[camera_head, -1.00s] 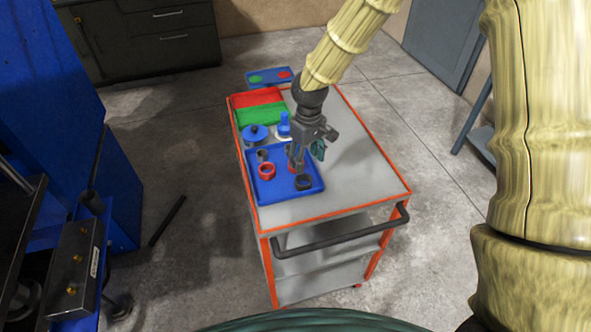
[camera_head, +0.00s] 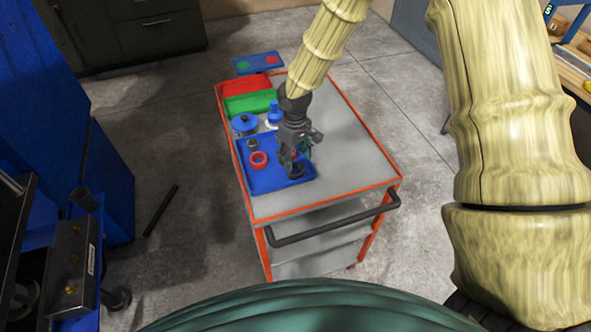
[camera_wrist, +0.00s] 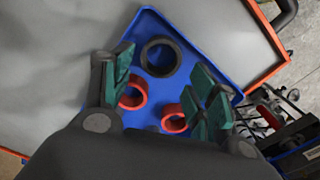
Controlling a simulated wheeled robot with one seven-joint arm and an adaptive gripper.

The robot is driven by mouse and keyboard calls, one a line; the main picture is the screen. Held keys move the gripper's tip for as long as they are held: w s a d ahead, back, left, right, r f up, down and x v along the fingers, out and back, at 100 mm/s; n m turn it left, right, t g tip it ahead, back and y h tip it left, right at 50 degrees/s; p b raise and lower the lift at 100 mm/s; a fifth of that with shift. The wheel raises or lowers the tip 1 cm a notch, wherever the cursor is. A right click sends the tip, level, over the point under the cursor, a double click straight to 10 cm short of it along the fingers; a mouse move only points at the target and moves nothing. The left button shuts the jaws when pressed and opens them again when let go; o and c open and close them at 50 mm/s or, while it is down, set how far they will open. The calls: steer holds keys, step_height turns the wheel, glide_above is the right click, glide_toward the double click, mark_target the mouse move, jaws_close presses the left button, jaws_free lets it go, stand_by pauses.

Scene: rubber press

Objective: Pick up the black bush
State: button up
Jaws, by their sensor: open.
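The black bush (camera_wrist: 145,66) is a dark ring lying in the blue tray (camera_wrist: 207,32) in the wrist view. In the head view the black bush (camera_head: 296,174) shows partly at the tray's right front, just under my gripper (camera_head: 291,163). My gripper (camera_wrist: 165,63) is open, its green finger pads on either side of the bush in the wrist view. It looks above the bush; whether the pads reach down around it I cannot tell. Nothing is held.
Two red bushes (camera_wrist: 134,93) lie in the tray near the black one; one red bush (camera_head: 258,160) shows clearly in the head view. A green bin (camera_head: 250,103) and a red bin (camera_head: 246,85) stand behind. The trolley top (camera_head: 345,150) is clear at right.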

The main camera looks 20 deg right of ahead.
mark_target(294, 165)
step_height(294, 165, down, 2)
steer(key=shift+w+f+p, duration=0.1)
steer(key=shift+p, duration=0.7)
steer(key=shift+f+p, duration=0.4)
steer(key=shift+f, duration=0.9)
steer(key=c, duration=0.7)
